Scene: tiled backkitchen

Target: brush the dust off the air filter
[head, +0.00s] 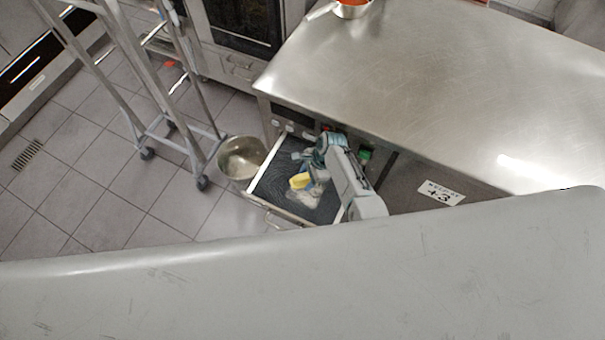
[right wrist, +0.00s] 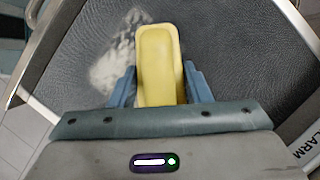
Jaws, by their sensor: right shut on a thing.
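The air filter (head: 270,186) is a dark, flat panel in a pale metal frame, sticking out like a drawer below the steel counter. A whitish dust patch (head: 308,198) lies on it; in the right wrist view the dust (right wrist: 112,62) is left of and beside the yellow tool. My right gripper (head: 305,177) is over the filter, shut on the yellow brush (right wrist: 160,55). Its blue fingers stand on both sides of the brush. The brush's underside is hidden, so I cannot tell whether it touches the filter. My left gripper is not in view.
A steel counter (head: 420,90) stands behind and right of the filter, with an orange pan (head: 352,8) at its far edge. A metal bowl (head: 242,158) is just left of the filter. A wheeled rack (head: 185,140) stands farther left.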

